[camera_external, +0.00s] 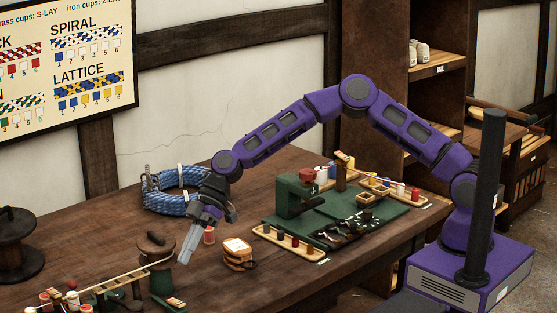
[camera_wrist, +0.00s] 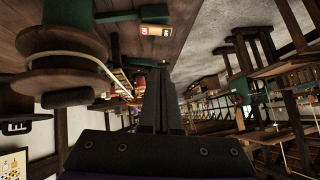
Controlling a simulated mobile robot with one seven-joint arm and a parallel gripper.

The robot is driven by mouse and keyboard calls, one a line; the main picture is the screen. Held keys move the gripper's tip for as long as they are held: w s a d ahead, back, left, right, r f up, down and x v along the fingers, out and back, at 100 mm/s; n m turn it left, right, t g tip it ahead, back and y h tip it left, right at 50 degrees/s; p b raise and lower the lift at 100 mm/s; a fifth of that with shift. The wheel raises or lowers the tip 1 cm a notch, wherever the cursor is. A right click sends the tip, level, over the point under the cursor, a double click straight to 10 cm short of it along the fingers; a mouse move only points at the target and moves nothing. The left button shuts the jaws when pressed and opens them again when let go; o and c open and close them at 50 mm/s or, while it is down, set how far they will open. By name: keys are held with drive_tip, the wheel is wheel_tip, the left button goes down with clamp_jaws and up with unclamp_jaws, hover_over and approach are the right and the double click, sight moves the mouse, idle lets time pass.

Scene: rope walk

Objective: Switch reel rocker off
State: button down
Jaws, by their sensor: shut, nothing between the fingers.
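The reel stands on the table at the front left, a brown wooden spool (camera_external: 156,243) on a green stand (camera_external: 161,281). In the wrist view the spool (camera_wrist: 62,72) is large at the upper left, with a pale cord over it. A small red and dark rocker plate with white marks (camera_external: 176,303) lies at the foot of the stand; the rocker plate also shows at the top of the wrist view (camera_wrist: 155,30). Its position, on or off, is too small to tell. My gripper (camera_external: 186,258) is shut and empty, pointing down just right of the spool, apart from the rocker.
A wooden rack with bobbins (camera_external: 110,287) is at the left. A green mat (camera_external: 385,221) with tools lies to the right.

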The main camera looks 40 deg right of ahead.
hover_over(176, 303)
drive_tip(key=w+d, duration=0.1)
drive_tip(key=d, duration=0.1)
wheel_tip(176, 303, down, 4)
drive_tip(key=shift+w+a+f, duration=0.1)
drive_tip(key=shift+w, duration=0.05)
drive_tip(key=shift+s+f, duration=0.2)
drive_tip(key=shift+f, duration=0.9)
drive_tip(key=shift+s+f, duration=0.15)
drive_tip(key=shift+f, duration=0.5)
drive_tip(key=shift+f, duration=0.1)
